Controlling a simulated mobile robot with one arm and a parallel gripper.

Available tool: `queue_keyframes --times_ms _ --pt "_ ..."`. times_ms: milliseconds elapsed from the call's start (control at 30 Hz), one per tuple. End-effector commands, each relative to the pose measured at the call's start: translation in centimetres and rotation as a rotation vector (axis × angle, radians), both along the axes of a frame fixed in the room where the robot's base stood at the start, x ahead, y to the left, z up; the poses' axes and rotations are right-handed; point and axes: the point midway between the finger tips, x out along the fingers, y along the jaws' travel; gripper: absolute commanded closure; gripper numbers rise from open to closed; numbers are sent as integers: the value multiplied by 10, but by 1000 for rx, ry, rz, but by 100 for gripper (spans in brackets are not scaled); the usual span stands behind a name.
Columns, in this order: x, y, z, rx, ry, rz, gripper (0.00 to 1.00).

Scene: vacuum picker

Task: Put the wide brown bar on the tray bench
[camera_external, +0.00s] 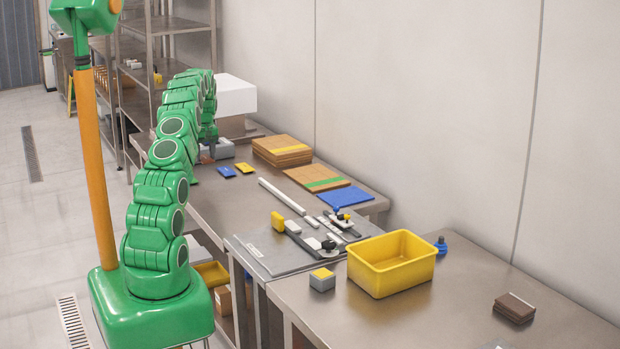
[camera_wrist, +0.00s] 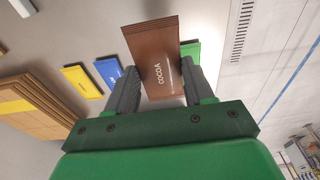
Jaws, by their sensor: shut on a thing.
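My gripper (camera_wrist: 160,88) is shut on a wide brown bar (camera_wrist: 158,45) marked COCOA, with a finger on each side of it in the wrist view. In the external view my gripper (camera_external: 208,150) is at the far end of the steel bench, and the bar is mostly hidden by my arm. I cannot tell whether the bar touches the bench. A yellow bar (camera_wrist: 82,80), a blue bar (camera_wrist: 110,72) and a green bar (camera_wrist: 191,50) lie near it. No bench is labelled as the tray bench; the near bench (camera_external: 420,310) holds a yellow tray (camera_external: 392,283).
Cardboard stacks (camera_external: 282,151) and a blue sheet (camera_external: 345,196) lie along the wall side. A grey plate (camera_external: 270,255) with tools sits mid-bench. A grey-yellow block (camera_external: 322,280) and a dark brown stack (camera_external: 514,309) are on the near bench, with clear steel between.

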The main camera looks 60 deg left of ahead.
Motion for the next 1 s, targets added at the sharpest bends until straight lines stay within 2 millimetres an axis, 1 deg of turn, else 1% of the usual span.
queue_keyframes --times_ms 200,300,800,1000 --pt "8 15 -9 1 0 1 78" --pt "11 20 -17 0 1 2 78" --pt "26 44 -51 0 1 1 78" --pt "31 50 -59 1 0 1 78"
